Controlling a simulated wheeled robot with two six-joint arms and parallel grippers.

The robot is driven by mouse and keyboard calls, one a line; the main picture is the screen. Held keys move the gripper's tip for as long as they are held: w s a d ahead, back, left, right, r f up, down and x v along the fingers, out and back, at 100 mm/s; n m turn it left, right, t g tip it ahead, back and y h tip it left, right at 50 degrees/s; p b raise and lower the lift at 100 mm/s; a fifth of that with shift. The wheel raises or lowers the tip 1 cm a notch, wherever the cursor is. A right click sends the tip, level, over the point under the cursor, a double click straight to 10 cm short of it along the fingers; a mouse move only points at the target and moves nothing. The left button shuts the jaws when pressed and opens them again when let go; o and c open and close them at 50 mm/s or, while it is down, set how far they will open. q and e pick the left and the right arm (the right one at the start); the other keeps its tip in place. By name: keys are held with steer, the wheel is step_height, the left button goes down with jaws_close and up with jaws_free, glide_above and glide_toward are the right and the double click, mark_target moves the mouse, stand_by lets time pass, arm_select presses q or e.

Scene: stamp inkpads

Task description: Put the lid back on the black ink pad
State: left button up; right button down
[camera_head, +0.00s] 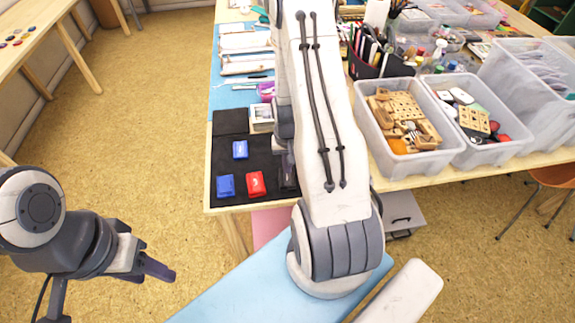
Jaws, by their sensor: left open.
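A black mat (228,167) lies at the near left corner of the table. On it are a blue pad (240,149), a second blue pad (226,186) and a red pad (256,184). A dark object (289,172) shows beside my right arm at the mat's right side; I cannot tell whether it is the black ink pad or its lid. My left gripper (150,270) is open and empty over the floor, left of and nearer than the table. My right arm crosses the middle of the view; its gripper's fingers do not show.
A clear bin of wooden pieces (408,165) and a clear bin of mixed items (478,155) stand on the table at the right. A black holder of pens (376,66) stands behind them. A small white box (261,118) sits at the mat's far edge. Floor at the left is free.

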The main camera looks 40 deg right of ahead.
mark_target(287, 178)
steer(key=shift+f+b, duration=1.25)
steer(key=shift+f, duration=0.55)
steer(key=shift+r, duration=0.15)
step_height(287, 178, up, 7)
steer(key=p, duration=0.6)
stand_by(0.5)
steer(key=a+r+n, duration=0.4)
steer(key=a+r, duration=0.4)
steer(key=a, duration=0.3)
steer(key=a+r+n, duration=0.4)
steer(key=a+r, duration=0.4)
steer(key=a, duration=0.2)
steer(key=s+a+r+n, duration=0.3)
steer(key=s+a+r, duration=0.1)
steer(key=s, duration=0.4)
steer(key=s+a+r+n+y, duration=0.1)
steer(key=s+a+r+n, duration=0.2)
steer(key=s, duration=0.5)
steer(key=shift+a+r+n, duration=0.4)
steer(key=shift+a+r, duration=0.15)
steer(key=shift+a, duration=0.7)
